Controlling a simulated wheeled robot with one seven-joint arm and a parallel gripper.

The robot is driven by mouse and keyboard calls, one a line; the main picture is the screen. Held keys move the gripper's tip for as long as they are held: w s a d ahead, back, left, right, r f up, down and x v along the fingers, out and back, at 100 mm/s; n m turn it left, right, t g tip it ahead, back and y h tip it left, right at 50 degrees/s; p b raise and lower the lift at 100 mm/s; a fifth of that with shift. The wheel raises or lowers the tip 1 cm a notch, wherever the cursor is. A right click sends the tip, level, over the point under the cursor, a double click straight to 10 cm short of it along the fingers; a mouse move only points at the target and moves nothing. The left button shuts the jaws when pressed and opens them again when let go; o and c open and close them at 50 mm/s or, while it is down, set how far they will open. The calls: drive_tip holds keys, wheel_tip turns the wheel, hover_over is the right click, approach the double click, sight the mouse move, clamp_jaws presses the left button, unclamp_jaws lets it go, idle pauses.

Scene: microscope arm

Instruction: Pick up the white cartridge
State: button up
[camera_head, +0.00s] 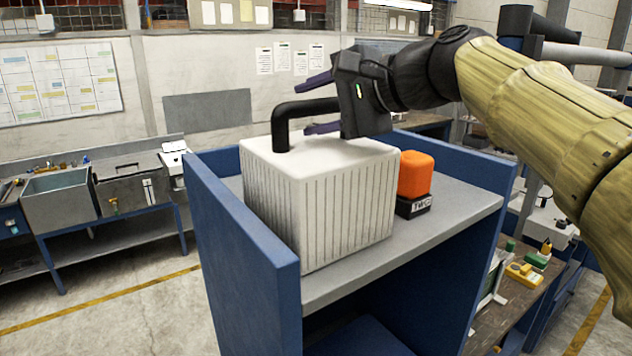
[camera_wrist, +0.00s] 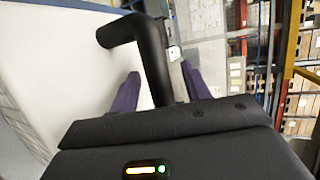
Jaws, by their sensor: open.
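The white cartridge (camera_head: 325,195) is a ribbed white box with a smooth top, standing upright on the grey shelf (camera_head: 425,225) of a blue stand. A bent black pipe (camera_head: 284,125) rises from its top and turns right toward my gripper. My gripper (camera_head: 302,108) is open above the box, one finger above and one below the pipe's horizontal part. The white top (camera_wrist: 60,60) fills the left side there.
An orange block on a black base (camera_head: 414,180) stands right of the cartridge on the shelf. Blue side walls (camera_head: 240,230) bound the shelf at left and back. A workbench with tools (camera_head: 520,290) is lower right; grey bins (camera_head: 60,200) stand at far left.

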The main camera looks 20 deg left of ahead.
drive_tip(key=shift+c, duration=0.5)
clamp_jaws()
idle(1.0)
drive_tip(key=shift+r, duration=0.1)
